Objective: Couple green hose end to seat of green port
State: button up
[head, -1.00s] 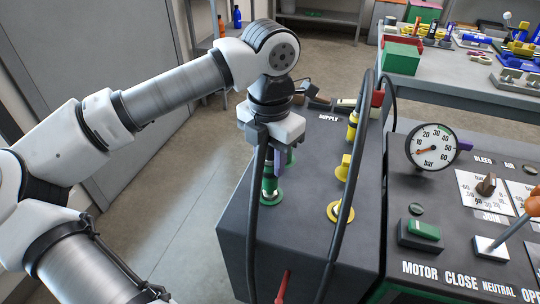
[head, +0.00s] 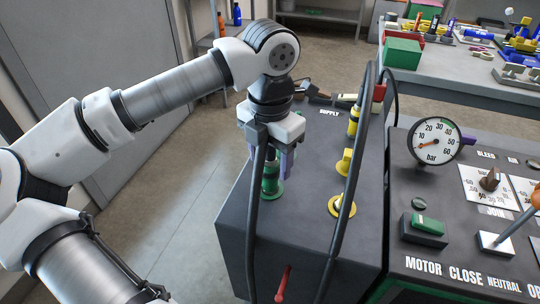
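The green port (head: 269,194) is on the left part of the dark cart top, with a green ring at its base. A green fitting, apparently the green hose end (head: 271,170), stands upright in line above it. They look joined, but the exact seating is hard to see. My gripper (head: 270,160) points down around its top. A purple finger (head: 289,161) shows to the right of the green fitting, and an edge of the other finger shows to its left. The fingers look spread apart. A black hose (head: 253,220) hangs in front and hides part of the gripper.
A yellow port (head: 341,206) with a yellow fitting (head: 345,162) stands to the right. Another black hose (head: 345,200) arches beside it. A red lever (head: 283,285) is at the front. The control panel (head: 420,267) with a gauge (head: 435,142) is further right.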

notch_tip(320, 180, up, 14)
jog(key=shift+f+p, duration=0.1)
jog(key=shift+p, duration=0.2)
dwell(0.3)
